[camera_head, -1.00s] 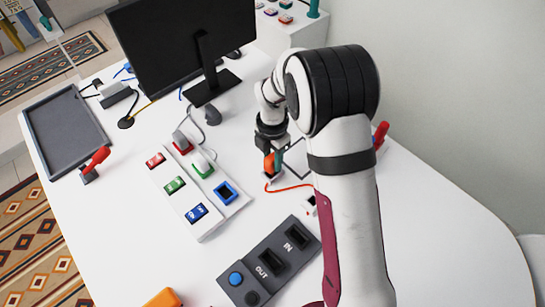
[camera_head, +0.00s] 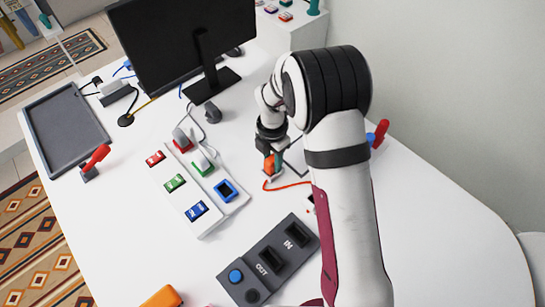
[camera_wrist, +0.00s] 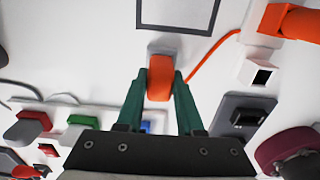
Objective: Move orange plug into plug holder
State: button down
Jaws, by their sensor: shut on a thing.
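The orange plug (camera_head: 269,164) is between the fingers of my gripper (camera_wrist: 160,82), and the jaws are shut on it. In the wrist view the plug (camera_wrist: 160,77) sits between the two green fingers, with a grey-white block (camera_wrist: 163,50) just beyond it. I cannot tell whether plug and block touch. An orange cable (camera_head: 288,187) trails from the plug. A small white box with a dark opening (camera_wrist: 258,74) lies to the right; my arm partly covers it in the head view (camera_head: 310,204). Nothing clearly marks which item is the plug holder.
A white board (camera_head: 209,227) with red, green and blue labels, plugs and a blue-rimmed socket (camera_head: 225,190) lies left of my gripper. A dark IN/OUT panel (camera_head: 268,262) is in front. A monitor (camera_head: 180,45) stands behind.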

aim_at(272, 158)
jog(key=shift+f, duration=0.35)
jog(key=shift+c, duration=2.3)
grip_release()
notch_tip(272, 158, up, 16)
jog(key=shift+f, duration=0.15)
jog(key=shift+s, duration=0.1)
